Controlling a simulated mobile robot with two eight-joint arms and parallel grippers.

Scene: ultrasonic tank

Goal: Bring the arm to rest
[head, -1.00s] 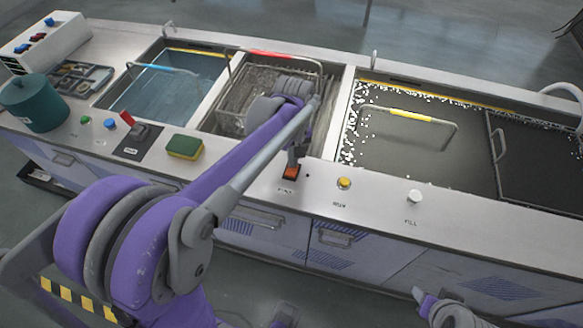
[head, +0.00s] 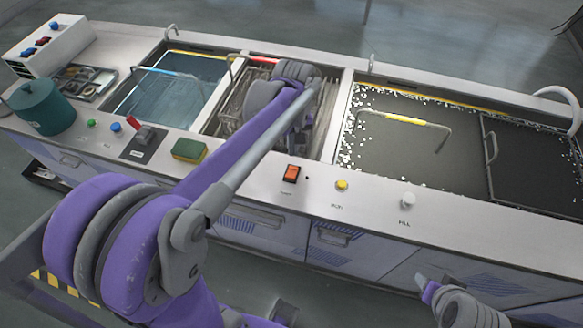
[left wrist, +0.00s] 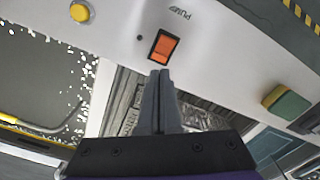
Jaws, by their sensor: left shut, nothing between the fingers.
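My left arm reaches across the head view from the lower left to the middle tank. Its gripper (head: 298,147) is small there and partly hidden by the arm, behind the orange rocker switch (head: 291,174). In the left wrist view the fingers (left wrist: 160,74) are shut with nothing between them. Their tips appear close to the lower edge of the orange switch (left wrist: 163,47), which is labelled PUMP. Whether they touch it is not clear there, but the head view shows a gap. Part of my right arm (head: 465,305) shows at the lower right; its jaw state is unclear.
The middle tank (head: 343,95) holds a wire basket and lies under my left forearm. A foamy tank (head: 345,150) with a yellow-handled rack is to the right.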

